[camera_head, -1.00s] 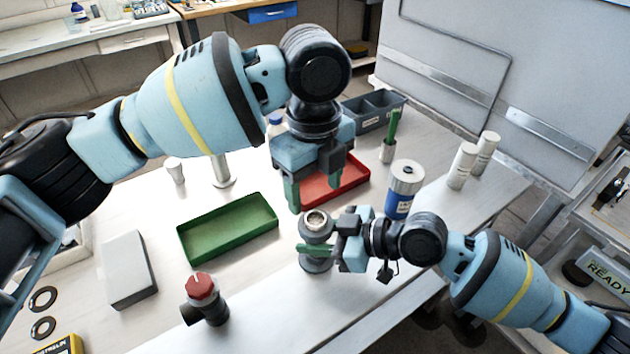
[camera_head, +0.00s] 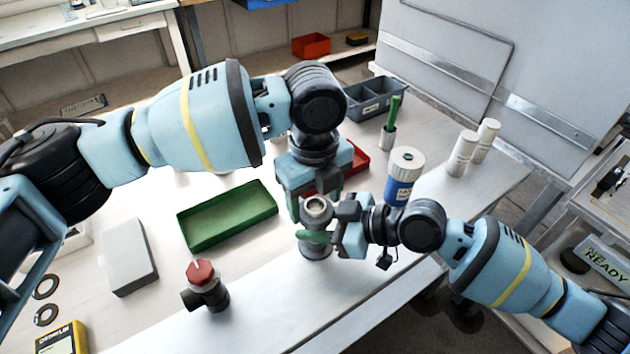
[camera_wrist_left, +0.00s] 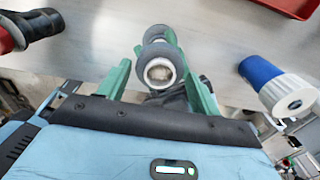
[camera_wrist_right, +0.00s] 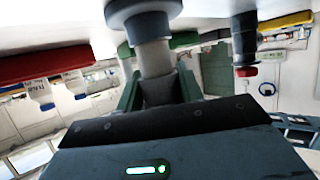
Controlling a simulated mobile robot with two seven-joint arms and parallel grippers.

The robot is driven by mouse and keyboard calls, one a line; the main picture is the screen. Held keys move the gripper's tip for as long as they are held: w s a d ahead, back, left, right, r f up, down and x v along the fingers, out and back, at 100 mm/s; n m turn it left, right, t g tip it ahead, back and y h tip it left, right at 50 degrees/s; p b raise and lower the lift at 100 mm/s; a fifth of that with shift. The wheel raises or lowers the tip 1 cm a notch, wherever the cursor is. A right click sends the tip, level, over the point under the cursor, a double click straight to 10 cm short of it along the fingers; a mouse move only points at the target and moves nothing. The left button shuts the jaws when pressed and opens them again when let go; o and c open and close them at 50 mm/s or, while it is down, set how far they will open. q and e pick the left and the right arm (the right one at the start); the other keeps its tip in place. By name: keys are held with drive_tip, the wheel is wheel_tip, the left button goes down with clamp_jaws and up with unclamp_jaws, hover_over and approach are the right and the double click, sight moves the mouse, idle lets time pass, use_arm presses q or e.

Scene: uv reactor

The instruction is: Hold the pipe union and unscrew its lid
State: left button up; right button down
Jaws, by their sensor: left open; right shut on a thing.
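The pipe union (camera_head: 316,238) is a grey, upright, stepped piece near the front of the table, with a ring-shaped lid (camera_head: 317,205) on top. My right gripper (camera_head: 316,237) is shut on its body from the right; in the right wrist view its green fingers (camera_wrist_right: 158,88) flank the grey neck. My left gripper (camera_wrist_left: 160,80) is open, pointing down just behind and around the lid. The left wrist view shows the lid ring (camera_wrist_left: 159,73) between its spread green fingers, with gaps at both sides. The head view partly hides the left fingers behind the union.
A red-capped dark fitting (camera_head: 205,287) stands at front left, near a green tray (camera_head: 228,217) and a grey box (camera_head: 128,257). A blue-and-white canister (camera_head: 403,178) stands close behind my right gripper. A red tray (camera_head: 357,160) lies behind my left gripper.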

use_arm(q)
drive_tip(key=shift+f, duration=0.65)
drive_tip(key=c, duration=0.8)
drive_tip(key=n, duration=1.6)
drive_tip(key=shift+n, duration=0.4)
drive_tip(key=shift+r, duration=0.1)
drive_tip(key=o, duration=1.1)
